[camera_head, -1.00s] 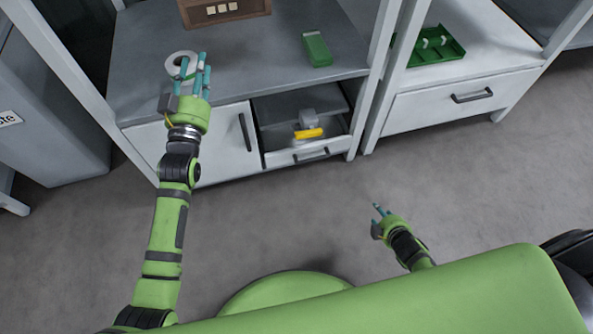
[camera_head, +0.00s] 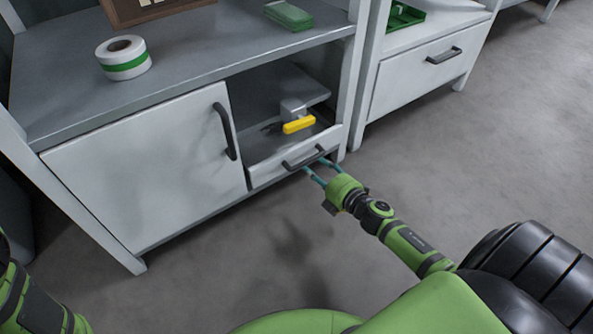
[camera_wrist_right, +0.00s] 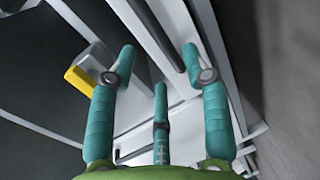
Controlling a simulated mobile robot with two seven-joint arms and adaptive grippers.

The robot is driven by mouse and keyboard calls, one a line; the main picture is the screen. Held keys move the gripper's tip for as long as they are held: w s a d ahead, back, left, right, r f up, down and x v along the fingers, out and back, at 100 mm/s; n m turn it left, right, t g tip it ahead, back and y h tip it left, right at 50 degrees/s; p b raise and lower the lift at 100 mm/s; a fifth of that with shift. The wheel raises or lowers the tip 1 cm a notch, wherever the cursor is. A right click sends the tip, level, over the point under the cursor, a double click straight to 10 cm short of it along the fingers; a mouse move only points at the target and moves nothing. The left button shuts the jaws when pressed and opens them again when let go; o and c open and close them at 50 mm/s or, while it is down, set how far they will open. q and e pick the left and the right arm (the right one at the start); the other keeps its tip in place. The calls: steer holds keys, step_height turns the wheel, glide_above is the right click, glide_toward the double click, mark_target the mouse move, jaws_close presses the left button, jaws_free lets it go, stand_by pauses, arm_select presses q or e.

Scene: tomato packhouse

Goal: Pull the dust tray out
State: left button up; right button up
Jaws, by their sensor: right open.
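The dust tray (camera_head: 265,173) is a low white drawer front at the bottom of the open cabinet compartment. Its dark bar handle (camera_head: 304,158) faces me. My right gripper (camera_head: 316,166) is at this handle with its teal fingers spread. In the right wrist view, the open fingers (camera_wrist_right: 158,65) lie on both sides of a long dark bar (camera_wrist_right: 147,32), which looks like the handle. Whether any finger touches it I cannot tell. Only part of my left arm shows at the lower left; its gripper is out of view.
A closed white door (camera_head: 150,175) with a dark handle is left of the compartment. A grey device with a yellow part (camera_head: 298,124) sits inside, above the tray. The floor in front is clear.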

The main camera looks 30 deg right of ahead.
mark_target(306, 162)
steer(key=b+x, duration=0.2)
steer(key=x, duration=0.3)
steer(key=shift+d+f, duration=0.1)
steer(key=shift+w+b, duration=0.5)
steer(key=shift+w, duration=0.2)
jaws_close()
